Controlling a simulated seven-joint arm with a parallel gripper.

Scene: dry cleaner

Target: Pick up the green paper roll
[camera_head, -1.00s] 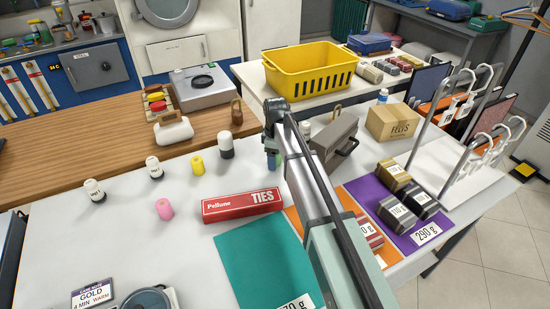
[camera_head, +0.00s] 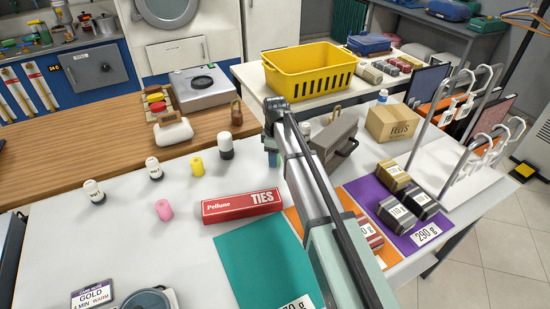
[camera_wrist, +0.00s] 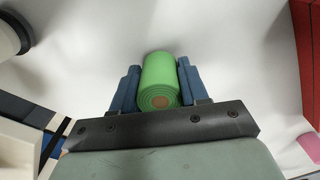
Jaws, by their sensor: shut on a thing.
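The green paper roll (camera_wrist: 158,78) is between the two blue fingers of my gripper (camera_wrist: 157,85) in the wrist view. The fingers are shut on its sides, and its coiled end with a brown core faces the camera. A white surface lies behind it; I cannot tell whether the roll touches it. In the head view, my gripper (camera_head: 271,150) is at the table's back edge, to the right of a dark-and-white bottle. The roll is hidden there by my arm.
A dark-and-white bottle (camera_head: 226,146) is left of my gripper. A grey case (camera_head: 335,143) is close on its right.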

